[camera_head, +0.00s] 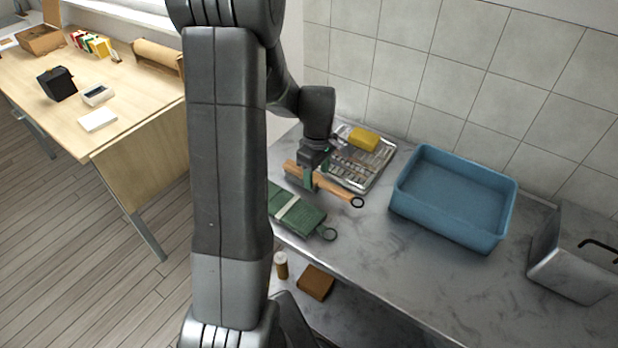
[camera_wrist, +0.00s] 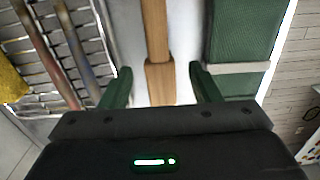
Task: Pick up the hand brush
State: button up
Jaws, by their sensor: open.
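The hand brush (camera_head: 336,190) lies on the grey counter, with its long wooden handle ending in a dark ring at the right. My gripper (camera_head: 309,177) is over the left part of the handle, pointing down. In the wrist view the wooden handle (camera_wrist: 156,45) runs up the picture between my two green fingertips; my gripper (camera_wrist: 160,82) is open there, with a gap on each side of the wood. The brush's bristles cannot be made out.
A green strapped case (camera_head: 312,221) lies close in front of the brush. Behind it is a metal rack tray (camera_head: 379,176) with tools and a yellow sponge (camera_head: 363,138). A blue basin (camera_head: 447,229) stands to the right. The counter between has free room.

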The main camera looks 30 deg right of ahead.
aim_at(317, 177)
jog(key=shift+f, duration=1.65)
jog(key=c, duration=1.1)
